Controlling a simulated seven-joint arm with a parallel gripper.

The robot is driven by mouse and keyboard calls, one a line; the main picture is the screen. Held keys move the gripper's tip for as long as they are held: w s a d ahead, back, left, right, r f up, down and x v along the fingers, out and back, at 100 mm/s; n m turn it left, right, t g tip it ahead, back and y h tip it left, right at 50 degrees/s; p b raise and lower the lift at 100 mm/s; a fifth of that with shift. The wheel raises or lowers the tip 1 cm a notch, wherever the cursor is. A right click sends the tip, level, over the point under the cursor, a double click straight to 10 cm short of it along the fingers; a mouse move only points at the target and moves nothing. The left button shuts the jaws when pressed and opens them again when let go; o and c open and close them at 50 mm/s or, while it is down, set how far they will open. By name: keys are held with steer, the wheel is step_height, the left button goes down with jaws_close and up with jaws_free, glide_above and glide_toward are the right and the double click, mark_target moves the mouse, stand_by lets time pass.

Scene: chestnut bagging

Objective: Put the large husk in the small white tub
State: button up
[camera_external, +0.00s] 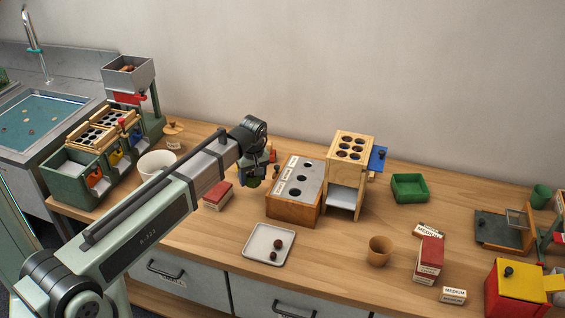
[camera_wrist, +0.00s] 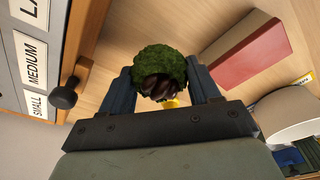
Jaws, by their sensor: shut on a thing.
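My gripper (camera_wrist: 160,88) is shut on the green, mossy-looking large husk (camera_wrist: 158,62), with dark brown chestnuts showing in its opening. In the external view the husk (camera_external: 253,183) shows as a small green patch under my wrist, left of the wooden sorting box, partly hidden by my arm. It appears to be held above the table. The small white tub (camera_external: 157,163) stands farther left on the table, partly behind my arm. A pale round tub (camera_wrist: 288,113) also shows at the right of the wrist view.
The sorting box (camera_external: 293,207) with size labels and a dark knob (camera_wrist: 64,98) is close beside my gripper. A red box (camera_external: 217,194) lies between husk and tub. A green rack (camera_external: 72,177) stands behind the tub.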

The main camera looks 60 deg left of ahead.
mark_target(251, 172)
steer(key=shift+r, duration=2.65)
steer(key=s+a+n+g, duration=0.1)
steer(key=s+a+n, duration=0.7)
steer(key=s+a, duration=1.65)
steer(key=shift+s+d+f+n+g+h, duration=0.15)
steer(key=shift+s+d+f+n+h, duration=0.3)
steer(key=shift+f+n, duration=1.15)
steer(key=shift+s+d+f+n+g+h, duration=0.15)
steer(key=shift+s+d+f+n, duration=0.35)
steer(key=shift+f+n, duration=1.1)
steer(key=shift+s+d+f+n+g+h, duration=0.1)
steer(key=shift+s+d+f+n+h, duration=0.4)
steer(key=shift+f+n, duration=1.1)
steer(key=shift+w+d+r, duration=0.1)
steer(key=shift+w+d, duration=0.05)
steer(key=shift+w, duration=0.05)
steer(key=o, duration=1.2)
steer(key=shift+c, duration=0.2)
